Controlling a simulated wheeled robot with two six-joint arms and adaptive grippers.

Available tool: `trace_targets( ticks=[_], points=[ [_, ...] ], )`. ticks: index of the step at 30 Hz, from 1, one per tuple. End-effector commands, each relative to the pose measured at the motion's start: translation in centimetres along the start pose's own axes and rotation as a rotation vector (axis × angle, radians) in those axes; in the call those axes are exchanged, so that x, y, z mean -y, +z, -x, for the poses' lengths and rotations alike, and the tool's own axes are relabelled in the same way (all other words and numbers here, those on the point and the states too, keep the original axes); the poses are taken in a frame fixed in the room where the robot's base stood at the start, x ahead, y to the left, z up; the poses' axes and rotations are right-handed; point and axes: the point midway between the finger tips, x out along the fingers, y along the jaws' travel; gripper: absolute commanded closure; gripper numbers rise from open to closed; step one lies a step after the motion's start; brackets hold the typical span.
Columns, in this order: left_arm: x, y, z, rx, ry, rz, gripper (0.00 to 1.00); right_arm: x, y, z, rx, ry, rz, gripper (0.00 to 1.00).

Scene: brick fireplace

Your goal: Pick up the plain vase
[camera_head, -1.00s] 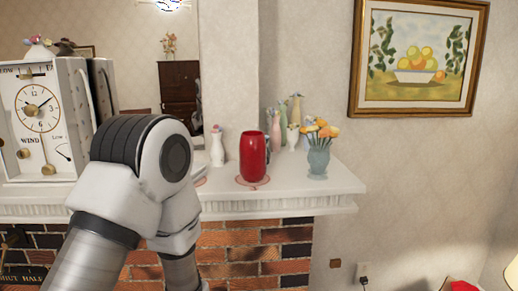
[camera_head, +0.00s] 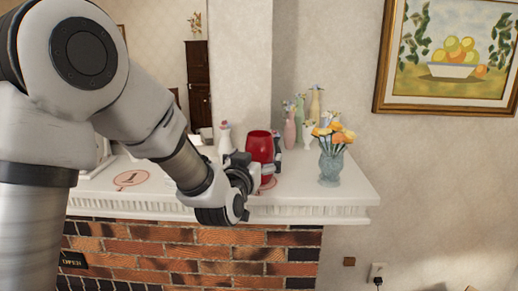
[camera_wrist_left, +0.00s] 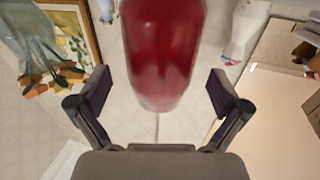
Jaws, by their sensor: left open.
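The plain vase, glossy and red, stands upright on the white mantel (camera_head: 330,203). In the head view the red vase (camera_head: 260,147) is partly hidden by my left gripper (camera_head: 259,163). The gripper is open, with one finger showing on each side of the vase. In the left wrist view the red vase (camera_wrist_left: 163,50) is centred between the spread fingers of the left gripper (camera_wrist_left: 160,90), with gaps showing on both sides. My right gripper is not in view.
A blue-green vase of yellow-orange flowers (camera_head: 330,165) stands to the right. Several slim vases (camera_head: 300,118) stand behind, and a white vase (camera_head: 224,138) to the left. A framed painting (camera_head: 450,50) hangs on the wall. Brick (camera_head: 190,260) lies below the mantel's front edge.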

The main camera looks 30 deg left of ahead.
Motion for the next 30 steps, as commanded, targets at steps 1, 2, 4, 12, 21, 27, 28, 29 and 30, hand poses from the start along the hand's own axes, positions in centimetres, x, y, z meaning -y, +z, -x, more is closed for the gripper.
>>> trace_targets(
  ticks=[1, 2, 4, 12, 21, 27, 28, 29, 30],
  points=[
    [0.0, -0.4, -0.9, 0.002, -0.001, 0.000, 0.00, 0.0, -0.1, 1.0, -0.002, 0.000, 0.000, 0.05],
    [0.0, -0.3, -1.3, 0.003, -0.001, 0.000, 0.00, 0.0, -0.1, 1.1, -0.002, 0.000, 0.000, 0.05],
    [0.0, -0.1, -1.9, 0.002, 0.000, 0.000, 0.00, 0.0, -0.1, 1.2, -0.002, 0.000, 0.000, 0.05],
    [0.0, 0.1, -2.0, 0.001, 0.001, 0.000, 0.25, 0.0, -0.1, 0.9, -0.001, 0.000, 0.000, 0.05],
    [0.0, 0.1, -2.0, 0.001, 0.000, 0.000, 0.78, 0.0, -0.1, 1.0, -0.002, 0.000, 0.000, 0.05],
    [-0.1, -0.1, -2.1, 0.003, 0.001, -0.001, 0.78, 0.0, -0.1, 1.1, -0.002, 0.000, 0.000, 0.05],
    [-0.1, -0.2, -2.1, 0.003, 0.001, -0.001, 0.78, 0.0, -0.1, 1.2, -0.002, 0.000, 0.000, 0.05],
    [-0.1, -0.4, -2.2, 0.003, 0.001, -0.001, 0.78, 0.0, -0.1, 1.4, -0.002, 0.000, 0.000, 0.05],
    [-0.1, -0.7, -2.3, 0.003, 0.001, -0.001, 0.79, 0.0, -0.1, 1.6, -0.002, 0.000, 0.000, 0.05]
  ],
)
